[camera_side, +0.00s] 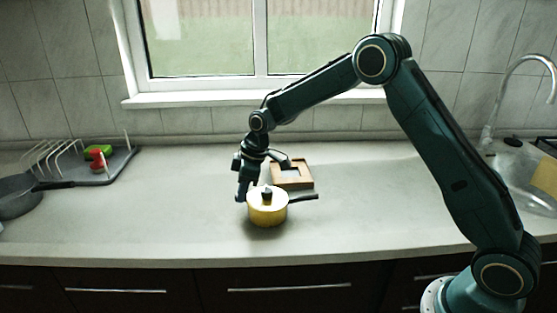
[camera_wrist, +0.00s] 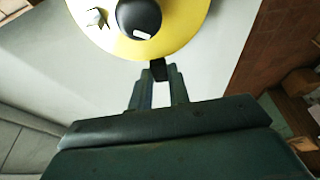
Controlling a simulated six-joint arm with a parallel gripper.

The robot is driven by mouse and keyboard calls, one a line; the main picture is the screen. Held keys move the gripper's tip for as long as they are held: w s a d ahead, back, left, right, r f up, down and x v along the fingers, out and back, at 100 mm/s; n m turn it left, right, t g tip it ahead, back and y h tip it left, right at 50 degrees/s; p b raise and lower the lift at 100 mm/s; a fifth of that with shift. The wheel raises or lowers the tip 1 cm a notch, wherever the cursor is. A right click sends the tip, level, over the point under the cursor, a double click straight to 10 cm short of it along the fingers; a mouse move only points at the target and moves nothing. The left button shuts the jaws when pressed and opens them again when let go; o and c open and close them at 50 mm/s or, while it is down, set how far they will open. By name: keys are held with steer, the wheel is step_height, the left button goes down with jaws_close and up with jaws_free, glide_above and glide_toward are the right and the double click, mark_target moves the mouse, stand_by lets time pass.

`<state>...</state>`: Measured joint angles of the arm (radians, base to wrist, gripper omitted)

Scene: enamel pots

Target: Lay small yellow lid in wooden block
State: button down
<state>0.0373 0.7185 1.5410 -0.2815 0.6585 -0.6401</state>
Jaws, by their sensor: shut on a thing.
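The small yellow lid (camera_wrist: 176,30) is a round disc with a black knob (camera_wrist: 138,18), cut off by the top of the wrist view. In the side view the yellow pot (camera_side: 267,211) stands on the counter with a dark knob on top and a dark handle pointing right. My gripper (camera_side: 242,197) is at the pot's left side. In the wrist view its fingers (camera_wrist: 159,80) are shut on a small dark tab at the yellow edge. I cannot tell if the tab belongs to lid or pot. The wooden block (camera_side: 308,184), with a pale recess, lies behind and right of the pot.
A dish rack (camera_side: 122,162) with red and green items stands on the left, beside a dark pan (camera_side: 15,198). A sink and tap (camera_side: 524,62) are at the right. The counter (camera_side: 180,210) left of the pot is clear. The window wall rises behind.

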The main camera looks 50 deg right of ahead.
steer(key=shift+r, duration=0.2)
steer(key=shift+r, duration=2.05)
steer(key=w+d+m+h, duration=0.2)
steer(key=w+d+m, duration=0.2)
steer(key=d+m, duration=0.4)
steer(key=w+d+m+h, duration=0.2)
steer(key=d+m, duration=0.7)
steer(key=d, duration=1)
steer(key=shift+w+d+f+h, duration=0.3)
steer(key=shift+w+d+f, duration=0.1)
steer(key=shift+w, duration=0.6)
steer(key=shift+f, duration=0.1)
steer(key=shift+f, duration=2.05)
